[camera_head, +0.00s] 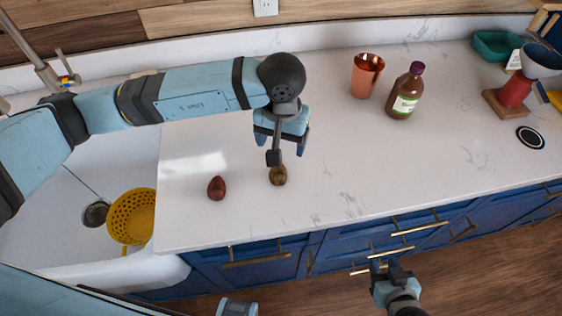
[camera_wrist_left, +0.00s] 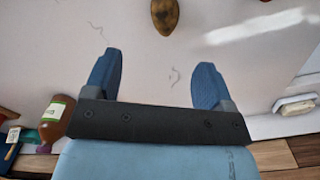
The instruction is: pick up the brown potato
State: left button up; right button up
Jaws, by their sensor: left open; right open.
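The brown potato (camera_head: 278,176) lies on the white countertop near its front edge. It also shows at the top of the left wrist view (camera_wrist_left: 165,14), beyond the fingertips and apart from them. My left gripper (camera_head: 282,140) is above the counter, just behind the potato in the head view; part of it overlaps the potato's upper edge there. Its two blue fingers (camera_wrist_left: 153,72) are spread with nothing between them. My right gripper (camera_head: 377,268) is low in front of the blue cabinets, open and away from the potato.
A dark red potato-like item (camera_head: 216,188) lies left of the potato. A yellow colander (camera_head: 131,216) sits in the sink at left. A copper cup (camera_head: 367,75) and a brown bottle (camera_head: 406,92) stand behind, to the right. The counter right of the potato is clear.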

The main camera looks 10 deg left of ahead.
pick_arm(q)
send_over(278, 169)
jog(key=f, duration=0.4)
jog(key=f+p, duration=0.1)
jog(key=f, duration=0.1)
jog(key=shift+s+d, duration=0.35)
jog(key=shift+w+f, duration=0.15)
jog(key=shift+f, duration=0.45)
jog(key=shift+a+f+p, duration=0.1)
jog(key=shift+f+p, duration=0.25)
jog(key=f, duration=0.2)
jog(key=f+p, duration=0.1)
jog(key=shift+w+a+f, duration=0.15)
jog(key=shift+a+f, duration=0.1)
jog(key=shift+f, duration=0.35)
pick_arm(e)
jog(key=r, duration=0.3)
jog(key=shift+s, duration=0.3)
pick_arm(q)
jog(key=shift+c, duration=0.4)
pick_arm(e)
jog(key=shift+f, duration=0.1)
pick_arm(q)
jog(key=c, duration=0.9)
pick_arm(e)
jog(key=shift+s+a+f, duration=0.1)
jog(key=shift+a+f, duration=0.05)
